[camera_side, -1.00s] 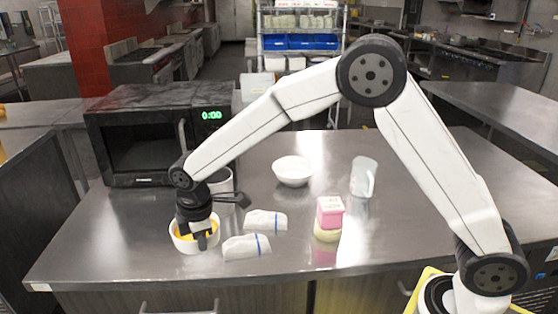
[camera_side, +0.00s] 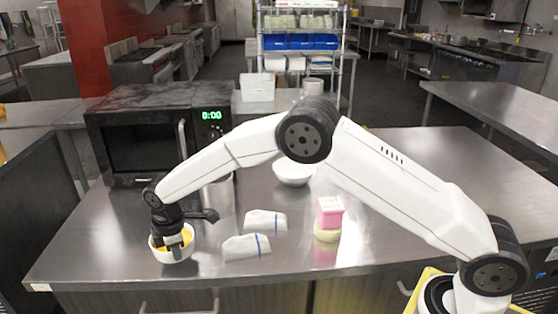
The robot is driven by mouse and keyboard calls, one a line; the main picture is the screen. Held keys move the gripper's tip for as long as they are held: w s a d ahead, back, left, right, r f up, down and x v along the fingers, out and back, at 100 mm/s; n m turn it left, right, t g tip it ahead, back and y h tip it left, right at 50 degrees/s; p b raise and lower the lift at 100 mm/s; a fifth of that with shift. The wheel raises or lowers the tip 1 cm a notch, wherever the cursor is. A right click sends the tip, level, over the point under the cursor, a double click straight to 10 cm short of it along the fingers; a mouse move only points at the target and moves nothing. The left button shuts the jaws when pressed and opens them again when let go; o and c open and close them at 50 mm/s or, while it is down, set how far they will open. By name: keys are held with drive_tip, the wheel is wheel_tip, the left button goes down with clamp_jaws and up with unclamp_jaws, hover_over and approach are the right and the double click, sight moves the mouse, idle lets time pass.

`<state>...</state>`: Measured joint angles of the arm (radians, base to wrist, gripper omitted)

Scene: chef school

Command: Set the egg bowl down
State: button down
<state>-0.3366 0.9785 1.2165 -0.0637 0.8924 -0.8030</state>
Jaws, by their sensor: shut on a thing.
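The egg bowl (camera_side: 172,256) is a small white bowl with yellow egg in it. It is at the left part of the steel counter, in front of the microwave, and looks upright. My gripper (camera_side: 177,247) points down at the bowl and is shut on it, at the near rim. The fingers hide part of the egg. I cannot tell whether the bowl's underside touches the counter or is slightly above it.
A black microwave (camera_side: 140,142) stands behind the bowl. Two folded white cloths (camera_side: 246,247) lie to its right. A white bowl (camera_side: 292,174) and a pink-topped container (camera_side: 329,214) are farther right. The counter's front edge (camera_side: 120,283) is close.

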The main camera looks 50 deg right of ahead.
drive_tip(key=shift+w, duration=0.1)
drive_tip(key=shift+w+f, duration=0.25)
drive_tip(key=shift+f, duration=0.25)
drive_tip(key=shift+a+f, duration=0.1)
drive_tip(key=shift+f, duration=1.2)
drive_tip(key=shift+f, duration=0.1)
drive_tip(key=c, duration=0.8)
unclamp_jaws()
drive_tip(key=shift+f, duration=0.1)
drive_tip(key=r, duration=0.8)
drive_tip(key=s+r, duration=0.1)
drive_tip(key=r, duration=0.3)
drive_tip(key=shift+a+r, duration=0.15)
